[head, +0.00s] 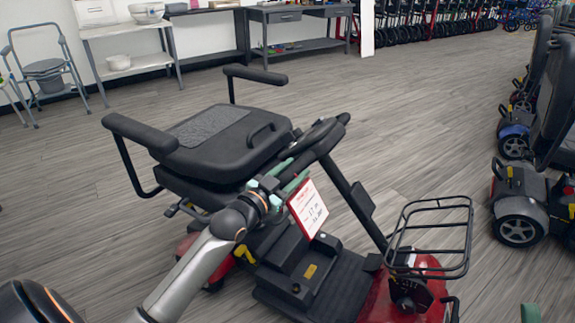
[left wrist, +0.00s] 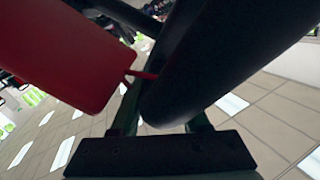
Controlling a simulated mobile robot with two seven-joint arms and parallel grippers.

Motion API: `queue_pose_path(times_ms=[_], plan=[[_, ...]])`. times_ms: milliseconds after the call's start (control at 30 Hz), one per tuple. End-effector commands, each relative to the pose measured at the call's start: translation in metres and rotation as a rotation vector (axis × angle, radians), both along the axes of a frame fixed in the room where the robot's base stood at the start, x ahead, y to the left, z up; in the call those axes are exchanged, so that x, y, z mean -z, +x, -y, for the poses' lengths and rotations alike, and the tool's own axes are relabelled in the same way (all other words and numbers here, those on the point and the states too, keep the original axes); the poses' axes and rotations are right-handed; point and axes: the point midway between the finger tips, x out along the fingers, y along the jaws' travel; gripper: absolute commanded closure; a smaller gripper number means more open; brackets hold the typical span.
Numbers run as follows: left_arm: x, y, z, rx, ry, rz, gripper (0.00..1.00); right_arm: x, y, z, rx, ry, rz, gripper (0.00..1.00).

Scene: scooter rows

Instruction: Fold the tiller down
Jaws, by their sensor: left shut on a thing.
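The red scooter's tiller (head: 361,212) rises from the front of the scooter and leans back toward the seat. Its handlebar (head: 328,137) is at the top, near the seat's front. My left gripper (head: 284,180) is shut on the near end of the handlebar. In the left wrist view the dark bar (left wrist: 205,70) lies between my finger parts (left wrist: 160,120). A red-edged price sign (head: 307,209) hangs beside the gripper; its red side (left wrist: 65,50) also shows there. A green piece (head: 530,313) at the bottom right may be part of my right gripper.
The black seat (head: 215,140) with two armrests stands behind the handlebar. A wire basket (head: 430,236) is fixed at the scooter's front. More scooters (head: 520,210) stand at the right, and tables (head: 125,32) line the back wall. Floor between is clear.

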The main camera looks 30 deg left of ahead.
Motion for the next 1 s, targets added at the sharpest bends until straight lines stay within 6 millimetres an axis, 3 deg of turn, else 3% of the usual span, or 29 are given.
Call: queue_pose_path(times_ms=[367, 400, 600, 1000], plan=[[0.0000, 0.0003, 0.0077, 0.009, -0.003, -0.003, 1.00, -0.0034, 0.0006, 0.0023, 0.016, -0.008, 0.002, 0.03], [0.0000, 0.0003, 0.0077, 0.009, -0.004, -0.003, 0.54, -0.0033, 0.0005, 0.0022, 0.016, -0.008, 0.001, 0.03], [-0.0004, 0.0003, 0.0067, 0.006, 0.000, -0.003, 0.32, -0.0030, 0.0004, 0.0018, 0.013, -0.007, -0.001, 0.03], [-0.0024, 0.0003, 0.0054, 0.005, 0.005, 0.001, 0.32, -0.0028, 0.0003, 0.0010, 0.010, -0.005, -0.003, 0.03]])
